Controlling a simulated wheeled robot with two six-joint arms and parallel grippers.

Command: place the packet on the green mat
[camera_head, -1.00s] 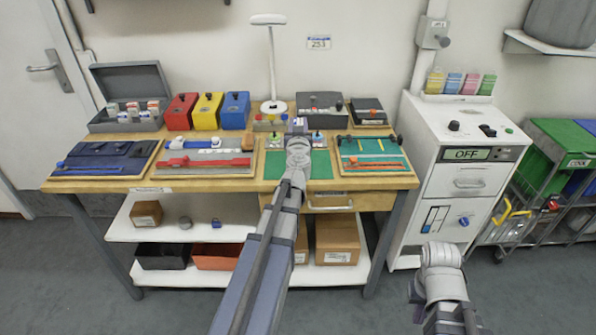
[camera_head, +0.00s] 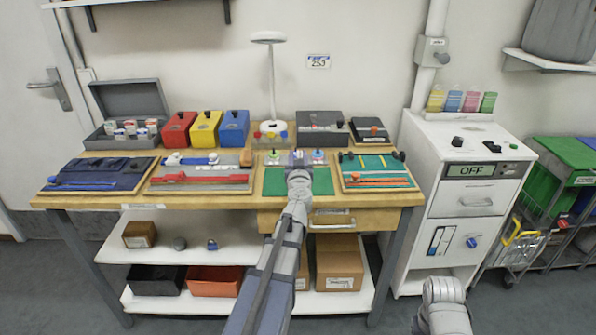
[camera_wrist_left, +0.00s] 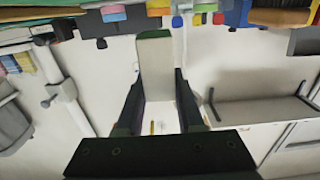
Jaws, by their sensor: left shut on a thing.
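In the left wrist view my left gripper (camera_wrist_left: 158,90) is shut on the packet (camera_wrist_left: 156,70), a pale flat piece with a dark green end, between the two dark fingers. In the head view the packet is mostly hidden by my gripper. I cannot tell its height above the mat. Only a link of my right arm shows at the lower right; its gripper is out of view.
Small coloured items stand behind the mat near the lamp (camera_head: 270,90). A tray with orange and teal parts (camera_head: 376,172) is to the right, and a grey-and-red tray (camera_head: 200,180) to the left. A white cabinet (camera_head: 470,180) stands right of the bench.

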